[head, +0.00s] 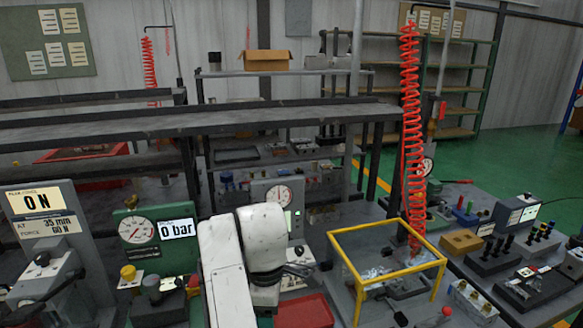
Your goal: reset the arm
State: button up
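My white arm (262,238) rises from the bottom edge in the middle of the head view and folds over at its top. Its far link points back down in front of a grey gauge station (257,190). I cannot make out my gripper or its fingers; the lower end of the arm is hidden or out of frame. Dark parts (299,269) show just right of the arm's lower link, and I cannot tell whether they belong to the station.
Left stand a force tester (30,203) reading 0 N and a green gauge station (130,226) reading 0 bar. Right are a yellow-framed box (388,228), a red tray (303,312), a red coiled hose (411,110) and a bench with several valve blocks (491,256). Shelving stands behind.

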jog(key=s+d+f+m, duration=0.3)
jog(key=s+d+f, duration=0.15)
jog(key=d, duration=0.35)
jog(key=s+d+f+m+t+h, duration=0.1)
jog(key=s+d+f+m, duration=0.2)
jog(key=d+f, duration=0.45)
jog(key=s+d+f+m, duration=0.3)
jog(key=d+f, duration=0.1)
jog(key=d, duration=0.5)
jog(key=s+d+f+m, duration=0.1)
jog(key=s+d+m, duration=0.2)
jog(key=s, duration=0.9)
jog(key=s+d+f+m, duration=0.1)
jog(key=s+d+m, duration=0.3)
jog(key=s, duration=0.9)
jog(key=shift+d+f+m+y, duration=0.15)
jog(key=shift+m+y, duration=0.25)
jog(key=shift+m, duration=0.7)
